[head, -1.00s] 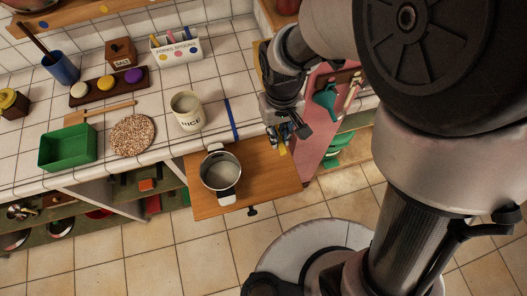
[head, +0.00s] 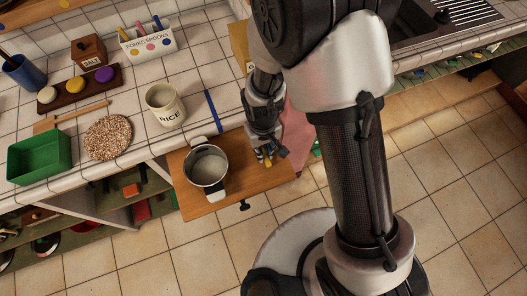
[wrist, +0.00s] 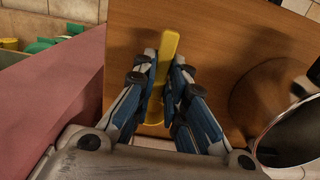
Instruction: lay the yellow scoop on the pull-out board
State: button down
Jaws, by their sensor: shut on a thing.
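The yellow scoop (wrist: 167,50) is in my gripper (wrist: 162,85), which is shut on it in the wrist view. Its long flat part points away from the gripper, and a rounder yellow part shows between and below the fingers. The wooden pull-out board (wrist: 215,30) lies beneath them; whether the scoop touches it I cannot tell. In the head view my gripper (head: 268,155) is over the right part of the board (head: 235,200). Only a bit of yellow shows at the fingertips there.
A metal pot (head: 207,167) with two handles stands on the board, left of my gripper. A pink panel (head: 293,133) is close on the right. The rice jar (head: 165,105) and a blue strip (head: 212,111) are on the tiled counter behind.

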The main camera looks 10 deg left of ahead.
jog(key=shift+f, duration=0.6)
jog(key=shift+f, duration=0.15)
jog(key=c, duration=1.6)
grip_release()
